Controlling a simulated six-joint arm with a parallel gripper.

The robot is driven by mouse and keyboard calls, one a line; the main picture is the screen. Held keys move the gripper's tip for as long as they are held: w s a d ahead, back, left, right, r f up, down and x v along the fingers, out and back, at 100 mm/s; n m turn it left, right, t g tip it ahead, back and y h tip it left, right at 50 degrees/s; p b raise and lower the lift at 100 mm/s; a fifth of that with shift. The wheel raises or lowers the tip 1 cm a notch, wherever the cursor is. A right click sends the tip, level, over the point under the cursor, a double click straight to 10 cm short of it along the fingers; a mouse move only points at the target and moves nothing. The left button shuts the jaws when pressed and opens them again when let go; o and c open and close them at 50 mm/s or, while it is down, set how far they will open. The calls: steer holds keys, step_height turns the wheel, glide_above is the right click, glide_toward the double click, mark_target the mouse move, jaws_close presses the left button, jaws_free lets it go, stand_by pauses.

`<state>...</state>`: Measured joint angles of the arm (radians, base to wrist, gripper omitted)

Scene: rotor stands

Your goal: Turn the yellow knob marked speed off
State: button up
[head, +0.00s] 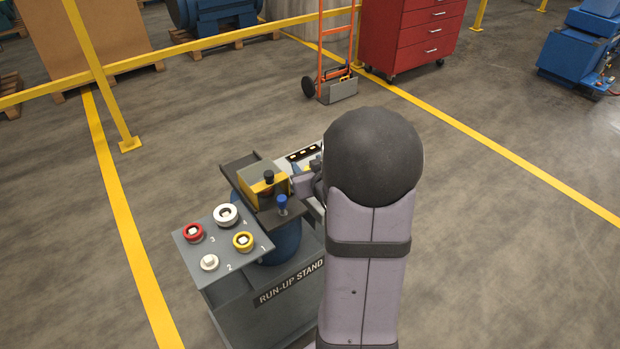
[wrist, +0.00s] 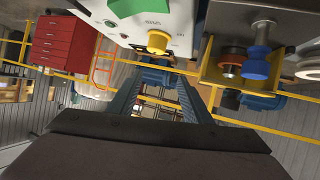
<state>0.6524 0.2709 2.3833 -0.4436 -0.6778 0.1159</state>
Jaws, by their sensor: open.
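In the wrist view a yellow knob (wrist: 157,42) sits on the lower part of a white panel (wrist: 180,18). The small lettering by it appears upside down and is hard to read. My gripper (wrist: 160,82) is open and empty, its two fingers apart below the knob in that picture, with no contact visible. In the head view my gripper (head: 306,185) is mostly hidden by my arm, beside the pale panel (head: 284,163). The speed knob cannot be made out clearly there.
A yellow bracket (head: 262,187) with a blue knob (head: 282,204) is left of my gripper. Open floor surrounds the stand.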

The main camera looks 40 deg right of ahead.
steer(key=f, duration=0.1)
steer(key=s+f+b, duration=0.1)
steer(key=f+m, duration=0.1)
steer(key=shift+s+d+f+h, duration=0.1)
steer(key=shift+s+d+h, duration=0.2)
steer(key=shift+s, duration=0.1)
steer(key=shift+s+d+f+m+b, duration=0.1)
steer(key=shift+s+f+m+b, duration=0.1)
steer(key=shift+m+b, duration=0.1)
steer(key=shift+r, duration=0.1)
steer(key=shift+w, duration=0.1)
steer(key=shift+p+x, duration=0.45)
steer(key=shift+x, duration=3.15)
steer(key=c, duration=1.1)
